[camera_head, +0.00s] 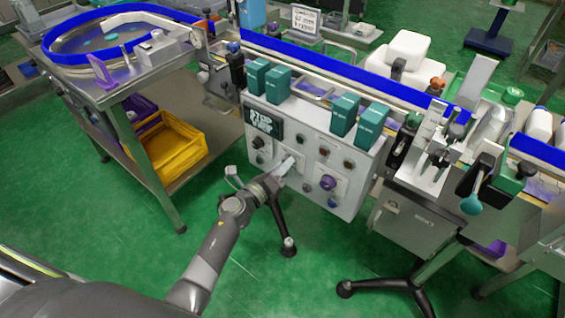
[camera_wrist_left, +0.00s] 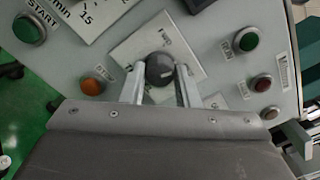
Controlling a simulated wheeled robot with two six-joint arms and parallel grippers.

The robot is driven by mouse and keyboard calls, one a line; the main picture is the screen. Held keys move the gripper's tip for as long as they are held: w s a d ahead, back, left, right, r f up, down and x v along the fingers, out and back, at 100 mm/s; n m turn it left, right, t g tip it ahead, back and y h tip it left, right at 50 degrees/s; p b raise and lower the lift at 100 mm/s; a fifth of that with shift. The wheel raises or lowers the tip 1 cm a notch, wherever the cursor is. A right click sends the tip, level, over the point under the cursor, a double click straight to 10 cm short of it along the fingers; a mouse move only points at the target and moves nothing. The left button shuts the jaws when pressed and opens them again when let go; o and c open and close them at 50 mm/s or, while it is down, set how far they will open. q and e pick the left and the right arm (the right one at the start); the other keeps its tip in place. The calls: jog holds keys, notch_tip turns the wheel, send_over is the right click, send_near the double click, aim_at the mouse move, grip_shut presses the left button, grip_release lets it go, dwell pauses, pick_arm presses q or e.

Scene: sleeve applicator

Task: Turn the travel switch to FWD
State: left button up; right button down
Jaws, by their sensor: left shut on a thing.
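The control panel (camera_head: 310,150) is a light grey box with buttons and knobs on its front. My left gripper (camera_head: 285,167) reaches its face from the lower left. In the left wrist view, a dark round switch knob (camera_wrist_left: 160,68) sits on a white label plate (camera_wrist_left: 135,48). The two pale fingers of my left gripper (camera_wrist_left: 160,84) are shut on this knob, one on each side. A small light mark shows on the knob. My right gripper is not in view.
Around the knob are a green START button (camera_wrist_left: 30,29), an orange lamp (camera_wrist_left: 92,87), a green button (camera_wrist_left: 246,41) and a red button (camera_wrist_left: 262,82). A purple knob (camera_head: 327,182) is on the panel's right. Teal boxes (camera_head: 344,114) stand on top. Green floor is open in front.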

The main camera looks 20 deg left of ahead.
pick_arm(q)
jog(key=n+p, duration=0.5)
jog(key=n, duration=0.7)
jog(key=shift+p, duration=0.35)
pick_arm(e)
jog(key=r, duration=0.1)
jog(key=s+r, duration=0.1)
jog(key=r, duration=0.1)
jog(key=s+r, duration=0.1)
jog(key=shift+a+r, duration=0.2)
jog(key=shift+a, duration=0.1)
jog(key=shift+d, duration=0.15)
pick_arm(q)
jog(key=o, duration=1)
jog(key=shift+c, duration=0.2)
